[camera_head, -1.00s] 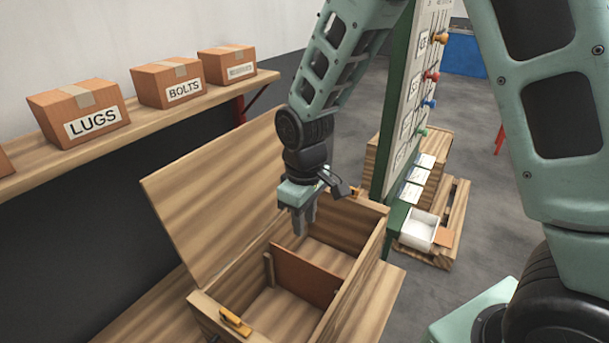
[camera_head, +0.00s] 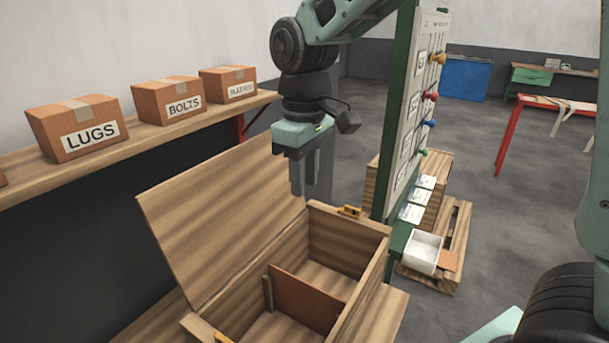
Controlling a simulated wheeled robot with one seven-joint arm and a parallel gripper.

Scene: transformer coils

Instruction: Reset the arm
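My gripper (camera_head: 311,194) points straight down above the back part of an open wooden chest (camera_head: 352,232). It is clear of the chest and nothing shows between its fingers. The two fingers look close together, with a narrow gap that is hard to judge from this angle. The chest's lid (camera_head: 225,225) is raised and leans back to the left. An orange-brown divider (camera_head: 306,299) splits the inside, and the visible floor of the chest is bare.
A shelf (camera_head: 150,136) on the left holds boxes, including LUGS (camera_head: 80,127) and BOLTS (camera_head: 168,100). A green-framed board (camera_head: 407,120) with coloured knobs stands right of my arm. A white tray (camera_head: 423,252) lies on a pallet. A red table (camera_head: 540,101) is farther back.

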